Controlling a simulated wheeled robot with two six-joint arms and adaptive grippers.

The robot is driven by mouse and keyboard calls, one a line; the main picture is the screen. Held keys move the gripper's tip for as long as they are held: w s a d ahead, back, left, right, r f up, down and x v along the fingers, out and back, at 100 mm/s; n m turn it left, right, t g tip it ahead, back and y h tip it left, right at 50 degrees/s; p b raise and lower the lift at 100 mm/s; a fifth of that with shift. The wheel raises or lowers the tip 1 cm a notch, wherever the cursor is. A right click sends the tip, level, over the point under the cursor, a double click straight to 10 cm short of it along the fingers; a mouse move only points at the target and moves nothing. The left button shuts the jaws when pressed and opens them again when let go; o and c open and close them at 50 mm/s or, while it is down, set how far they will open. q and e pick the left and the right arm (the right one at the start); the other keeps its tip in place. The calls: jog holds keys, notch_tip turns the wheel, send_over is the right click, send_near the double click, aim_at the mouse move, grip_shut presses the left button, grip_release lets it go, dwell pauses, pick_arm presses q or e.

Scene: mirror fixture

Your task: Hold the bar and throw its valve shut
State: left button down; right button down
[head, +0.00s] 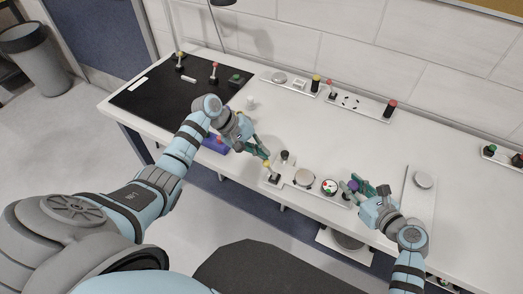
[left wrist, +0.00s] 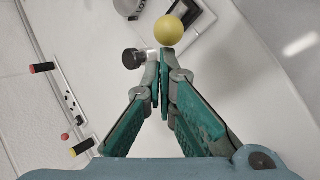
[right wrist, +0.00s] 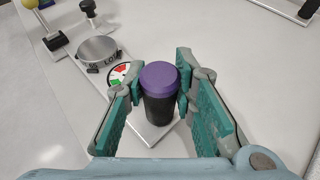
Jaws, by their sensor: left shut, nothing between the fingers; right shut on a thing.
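The white bar (head: 288,184) lies near the table's front edge. It carries a yellow ball lever (head: 266,163), a black knob (head: 284,155), a round metal disc (head: 304,178), a dial gauge (head: 329,187) and a black post with a purple cap (head: 352,186). My right gripper (head: 362,189) is shut on the purple-capped post (right wrist: 161,92), one finger on each side in the right wrist view. My left gripper (head: 264,156) is shut and empty beside the yellow ball (left wrist: 168,30); its fingertips appear just below the ball in the left wrist view. Whether they touch it is unclear.
Another bar with red and yellow-topped posts (head: 345,100) lies along the wall. A black mat (head: 150,105) with levers is at the back left. A blue block (head: 216,145) sits near the left forearm. A white plate with a disc (head: 419,195) lies right of the right gripper.

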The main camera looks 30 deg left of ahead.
pick_arm(q)
jog(key=shift+d+r+y, duration=0.45)
jog(key=shift+d+y, duration=0.05)
jog(key=shift+y, duration=0.1)
dwell(0.3)
jog(key=shift+d+r, duration=0.1)
jog(key=shift+d, duration=0.05)
jog(key=shift+w+d+r, duration=0.1)
jog(key=shift+d+r, duration=0.2)
jog(key=shift+d, duration=0.45)
jog(key=shift+d+r, duration=0.25)
jog(key=shift+d, duration=0.5)
jog(key=shift+r, duration=0.2)
dwell(0.4)
jog(key=shift+r, duration=0.65)
